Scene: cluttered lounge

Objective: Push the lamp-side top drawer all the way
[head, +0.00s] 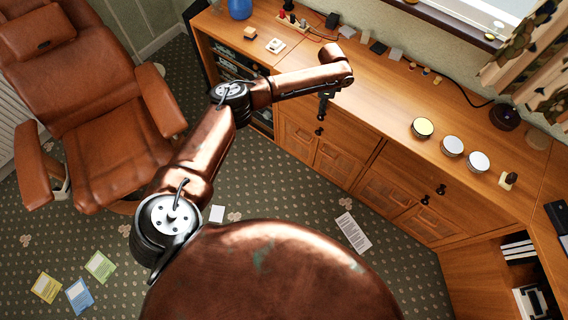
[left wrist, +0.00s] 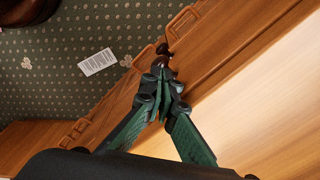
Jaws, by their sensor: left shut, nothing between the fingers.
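The wooden sideboard (head: 395,110) runs along the wall, with drawer and door fronts bearing dark knobs. My left gripper (head: 323,108) hangs at the front edge of its left part, just above a dark knob (head: 319,131). In the left wrist view, the green-and-black fingers (left wrist: 163,85) are shut and empty, with their tips close to a dark knob (left wrist: 165,49); I cannot tell whether they touch the front. The right part has two more knobs (head: 441,189). I cannot tell how far any drawer stands out. No lamp is clearly recognisable. My right gripper is out of view.
Three round tins (head: 452,146), a dark round object (head: 505,116) with a cord, and small items stand on the sideboard top. A brown leather recliner (head: 110,110) is at the left. Papers (head: 353,232) lie on the patterned carpet, which is otherwise mostly clear.

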